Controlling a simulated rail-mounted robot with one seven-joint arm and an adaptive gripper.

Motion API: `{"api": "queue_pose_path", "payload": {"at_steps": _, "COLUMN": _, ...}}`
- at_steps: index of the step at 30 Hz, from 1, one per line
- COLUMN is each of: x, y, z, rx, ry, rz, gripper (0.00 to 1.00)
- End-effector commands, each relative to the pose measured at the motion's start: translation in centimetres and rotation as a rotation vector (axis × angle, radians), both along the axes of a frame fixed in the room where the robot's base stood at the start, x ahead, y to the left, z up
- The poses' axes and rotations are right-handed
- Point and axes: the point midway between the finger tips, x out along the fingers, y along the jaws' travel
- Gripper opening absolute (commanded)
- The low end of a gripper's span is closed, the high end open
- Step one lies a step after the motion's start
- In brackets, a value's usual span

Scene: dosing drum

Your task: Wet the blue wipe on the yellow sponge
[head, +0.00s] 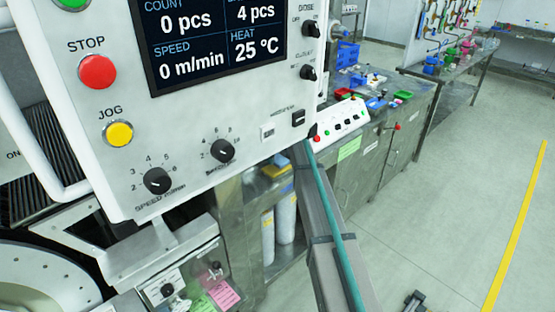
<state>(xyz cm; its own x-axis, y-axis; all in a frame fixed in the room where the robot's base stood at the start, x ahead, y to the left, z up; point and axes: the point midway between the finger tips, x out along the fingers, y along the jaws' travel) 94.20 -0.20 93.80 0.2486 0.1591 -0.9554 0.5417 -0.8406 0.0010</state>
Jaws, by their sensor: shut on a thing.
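I cannot make out the blue wipe in the head view. A small yellow-orange item (276,171) lies on a metal shelf behind the control panel, partly hidden; I cannot tell whether it is the yellow sponge. My gripper does not show clearly in this view, nor does anything held in it.
A large white control panel (192,120) with a screen and knobs fills the upper left. A grey post-like link with a teal strip (338,240) crosses the lower middle. Steel benches (405,125) with coloured bins stand behind. Floor (450,220) at right is clear.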

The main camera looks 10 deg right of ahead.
Motion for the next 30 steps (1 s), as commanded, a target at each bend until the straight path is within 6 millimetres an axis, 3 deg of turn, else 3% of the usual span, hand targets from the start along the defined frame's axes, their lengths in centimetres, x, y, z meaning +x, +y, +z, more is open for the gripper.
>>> {"api": "queue_pose_path", "payload": {"at_steps": 15, "x": 0.0, "y": 0.0, "z": 3.9, "rx": 0.0, "ry": 0.0, "rz": 0.0, "gripper": 0.31}}
{"api": "queue_pose_path", "payload": {"at_steps": 30, "x": 0.0, "y": 0.0, "z": 4.2, "rx": 0.0, "ry": 0.0, "rz": 0.0, "gripper": 0.31}}
